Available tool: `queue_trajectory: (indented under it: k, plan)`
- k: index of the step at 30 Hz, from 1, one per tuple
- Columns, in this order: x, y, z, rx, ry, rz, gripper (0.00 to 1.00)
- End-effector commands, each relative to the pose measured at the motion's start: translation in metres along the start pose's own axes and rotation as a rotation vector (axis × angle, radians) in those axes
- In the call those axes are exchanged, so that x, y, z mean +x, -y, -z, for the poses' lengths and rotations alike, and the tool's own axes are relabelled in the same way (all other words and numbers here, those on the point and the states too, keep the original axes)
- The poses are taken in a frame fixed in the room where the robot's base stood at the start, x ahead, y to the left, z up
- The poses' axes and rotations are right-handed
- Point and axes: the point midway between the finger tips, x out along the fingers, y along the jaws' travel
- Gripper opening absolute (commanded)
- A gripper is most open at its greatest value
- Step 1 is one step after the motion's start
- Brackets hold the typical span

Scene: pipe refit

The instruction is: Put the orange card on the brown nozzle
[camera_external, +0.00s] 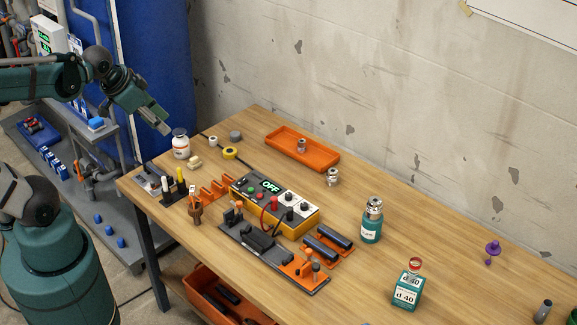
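My gripper (163,130) is at the upper left, in the air above the table's left end. Its small fingertips do not show whether it is open or shut, and I see nothing clearly held. A brown part (196,212), which looks like the brown nozzle, stands upright near the table's left front edge, below and to the right of my gripper. A small pale tag (192,189) shows at its top. I cannot clearly pick out an orange card; a flat orange toothed piece (216,189) lies just right of the brown part.
A white bottle (181,143) stands below the gripper. A yellow control box (273,207) showing OFF and a dark fixture (262,249) fill the table's middle. An orange tray (331,163) lies behind. A teal bottle (373,224) and d 40 box (408,289) stand right.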

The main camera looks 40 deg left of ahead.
Motion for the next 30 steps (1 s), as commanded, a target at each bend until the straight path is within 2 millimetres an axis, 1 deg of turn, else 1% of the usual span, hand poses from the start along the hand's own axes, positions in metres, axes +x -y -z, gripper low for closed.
queue_trajectory:
  k: [3, 9, 23, 26, 30]
  plan:
    - [-0.009, 0.002, -0.003, -0.131, -0.034, 0.011, 0.24]
    - [-0.016, 0.004, -0.004, -0.265, -0.068, 0.017, 0.24]
    - [-0.016, 0.004, -0.004, -0.289, -0.074, 0.017, 0.24]
    - [-0.012, 0.004, -0.006, -0.289, -0.074, 0.017, 0.24]
    - [-0.001, 0.002, -0.013, -0.288, -0.074, 0.017, 0.24]
